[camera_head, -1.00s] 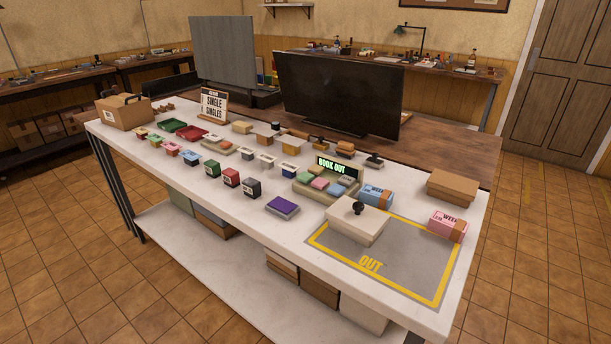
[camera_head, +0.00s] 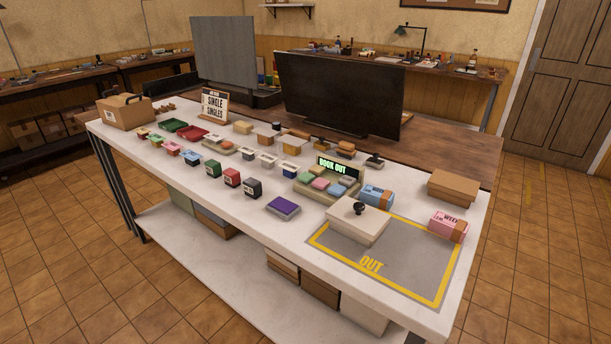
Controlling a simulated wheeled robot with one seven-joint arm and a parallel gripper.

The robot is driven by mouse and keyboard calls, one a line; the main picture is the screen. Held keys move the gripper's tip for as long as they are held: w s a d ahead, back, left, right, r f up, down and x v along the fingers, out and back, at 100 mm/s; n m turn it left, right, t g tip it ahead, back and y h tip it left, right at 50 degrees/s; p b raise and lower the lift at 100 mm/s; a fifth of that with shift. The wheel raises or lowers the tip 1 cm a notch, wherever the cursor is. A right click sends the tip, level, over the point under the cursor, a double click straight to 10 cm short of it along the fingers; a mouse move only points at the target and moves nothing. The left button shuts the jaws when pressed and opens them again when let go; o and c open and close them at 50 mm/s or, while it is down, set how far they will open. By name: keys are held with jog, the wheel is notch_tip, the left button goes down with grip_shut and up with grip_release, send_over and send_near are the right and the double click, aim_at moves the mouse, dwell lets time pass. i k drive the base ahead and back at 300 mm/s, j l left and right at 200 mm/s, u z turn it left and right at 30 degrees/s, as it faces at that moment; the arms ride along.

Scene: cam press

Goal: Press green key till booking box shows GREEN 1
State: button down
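The booking box (camera_head: 329,194) stands on the right half of the white table. Its display (camera_head: 340,168) reads "BOOK OUT" in green letters. Several coloured keys sit on its top, among them a green key (camera_head: 303,178) at the left, a pink key and blue keys. The keys are small in this view, and I cannot tell whether any is pressed. My gripper is not in view.
A white box with a black knob (camera_head: 357,220) stands in front of the booking box, by the yellow-framed OUT area (camera_head: 400,262). A blue WEEK pack (camera_head: 376,195) touches or nearly touches its right side. A purple pad (camera_head: 283,206) lies left. A dark screen (camera_head: 338,95) stands behind.

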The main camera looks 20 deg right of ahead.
aim_at(306, 177)
jog(key=i+j+z, duration=0.2)
jog(key=i+j, duration=0.2)
jog(key=j, duration=0.2)
jog(key=i+j+z, duration=0.1)
jog(key=j, duration=0.25)
jog(key=i+j, duration=0.3)
jog(key=i+j+z, duration=0.15)
jog(key=j, duration=0.25)
jog(key=i+j+z, duration=0.1)
jog(key=j, duration=0.25)
jog(key=i+j+z, duration=0.1)
jog(key=i+j, duration=0.15)
jog(key=j, duration=0.15)
jog(key=i+j+z, duration=0.1)
jog(key=j, duration=0.25)
